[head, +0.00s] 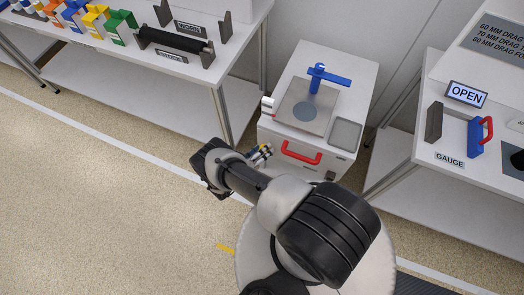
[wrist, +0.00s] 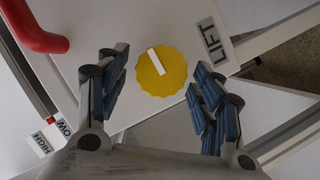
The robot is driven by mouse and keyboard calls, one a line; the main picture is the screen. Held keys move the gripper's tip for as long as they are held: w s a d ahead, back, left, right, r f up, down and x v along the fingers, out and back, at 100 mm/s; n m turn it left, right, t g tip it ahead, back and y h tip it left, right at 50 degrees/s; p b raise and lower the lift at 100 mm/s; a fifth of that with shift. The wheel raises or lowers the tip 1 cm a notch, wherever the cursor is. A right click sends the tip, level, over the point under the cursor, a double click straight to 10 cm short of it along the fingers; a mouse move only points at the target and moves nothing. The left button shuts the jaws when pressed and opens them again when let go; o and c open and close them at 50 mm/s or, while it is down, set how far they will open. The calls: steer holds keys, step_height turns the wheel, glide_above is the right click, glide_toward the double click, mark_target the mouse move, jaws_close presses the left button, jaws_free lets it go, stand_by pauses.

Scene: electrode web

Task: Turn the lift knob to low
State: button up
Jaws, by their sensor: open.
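The lift knob (wrist: 167,66) is a yellow, scalloped disc with a white bar across it, tilted towards the upper left in the wrist view. A black-on-white LIFT label (wrist: 214,43) is beside it. My gripper (wrist: 158,82) is open, with one blue-padded finger on each side of the knob and a gap to both. HIGH (wrist: 42,143) and LOW (wrist: 64,126) labels show at the lower left of the wrist view.
A red handle (head: 301,154) is on the cabinet's front and also shows in the wrist view (wrist: 38,30). Tables flank the cabinet. Open floor (head: 95,190) lies left.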

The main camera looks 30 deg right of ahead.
steer(key=v, duration=1.2)
